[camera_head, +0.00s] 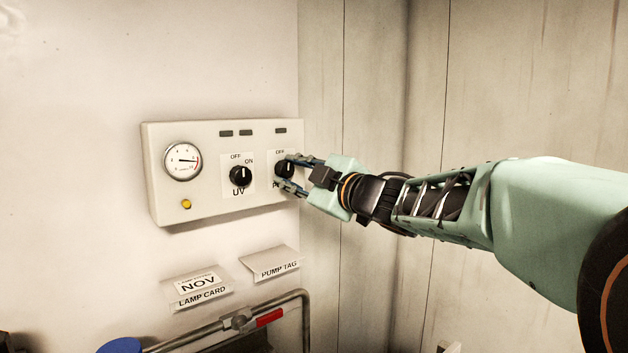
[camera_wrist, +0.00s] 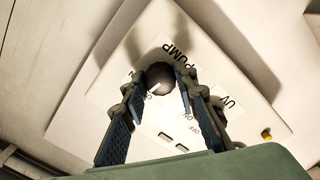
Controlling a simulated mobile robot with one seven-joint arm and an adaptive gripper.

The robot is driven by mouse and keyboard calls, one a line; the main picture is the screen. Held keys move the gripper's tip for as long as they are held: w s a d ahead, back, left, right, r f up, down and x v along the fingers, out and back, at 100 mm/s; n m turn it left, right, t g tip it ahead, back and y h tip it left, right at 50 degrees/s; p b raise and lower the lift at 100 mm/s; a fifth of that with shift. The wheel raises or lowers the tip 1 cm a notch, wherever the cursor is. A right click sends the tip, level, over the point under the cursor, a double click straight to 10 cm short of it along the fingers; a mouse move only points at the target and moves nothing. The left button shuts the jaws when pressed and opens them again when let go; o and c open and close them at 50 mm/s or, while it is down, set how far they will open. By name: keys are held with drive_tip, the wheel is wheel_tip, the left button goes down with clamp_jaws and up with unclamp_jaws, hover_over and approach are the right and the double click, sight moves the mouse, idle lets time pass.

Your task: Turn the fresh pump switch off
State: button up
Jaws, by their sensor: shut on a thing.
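The pump switch is a round black knob (camera_head: 284,169) on the right side of the cream control panel (camera_head: 215,205), with an OFF label above it. In the wrist view the knob (camera_wrist: 158,74) sits beside the PUMP lettering. My gripper (camera_head: 290,174) reaches in from the right, its two fingers closed on either side of the knob. In the wrist view my gripper (camera_wrist: 160,86) holds the knob between the fingertips. The fingers hide part of the label.
The UV knob (camera_head: 241,177) is left of the pump switch, close to my fingers. A gauge (camera_head: 183,161) and a yellow button (camera_head: 186,204) are farther left. A lamp card (camera_head: 198,287), a pump tag (camera_head: 271,263) and a pipe (camera_head: 295,294) are below. A panelled wall stands right.

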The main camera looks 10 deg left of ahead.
sight(282, 121)
drive_tip(key=shift+n, duration=0.6)
drive_tip(key=shift+b, duration=0.3)
drive_tip(key=o, duration=1.2)
drive_tip(key=shift+c, duration=0.2)
drive_tip(key=r, duration=0.9)
drive_tip(key=shift+d+r, duration=0.15)
drive_tip(key=shift+d, duration=0.1)
drive_tip(key=shift+a+r, duration=0.2)
drive_tip(key=shift+r, duration=0.25)
